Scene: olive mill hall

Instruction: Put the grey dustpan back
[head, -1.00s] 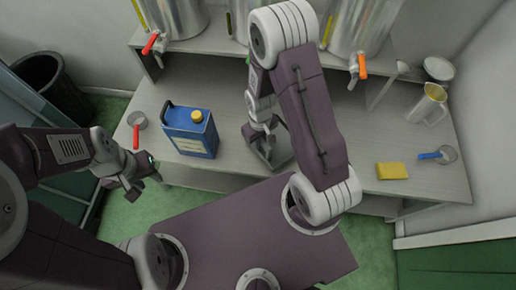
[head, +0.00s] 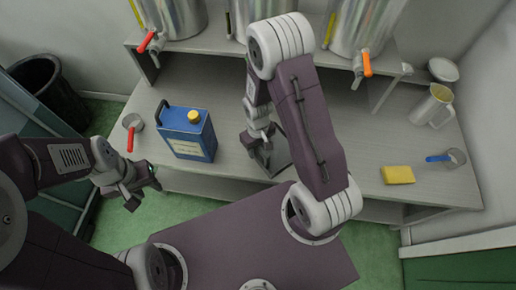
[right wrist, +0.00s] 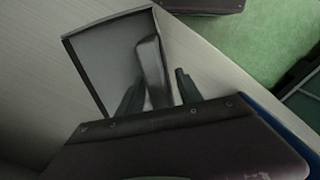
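The grey dustpan (head: 279,160) lies on the lower shelf of the bench, partly hidden by my right arm in the head view. In the right wrist view its flat pan (right wrist: 105,58) and its raised handle (right wrist: 152,70) show. My right gripper (head: 262,150) is at the dustpan. In the right wrist view its two fingers (right wrist: 158,92) stand apart on either side of the handle, with a visible gap at the right finger. My left gripper (head: 145,190) is in front of the bench's left end, empty, its fingers apart.
A yellow sponge (head: 398,175), a blue-handled ladle (head: 445,157) and a metal jug (head: 430,105) are at the right. Steel tanks (head: 365,25) with taps stand above. A dark bin (head: 48,85) is at left.

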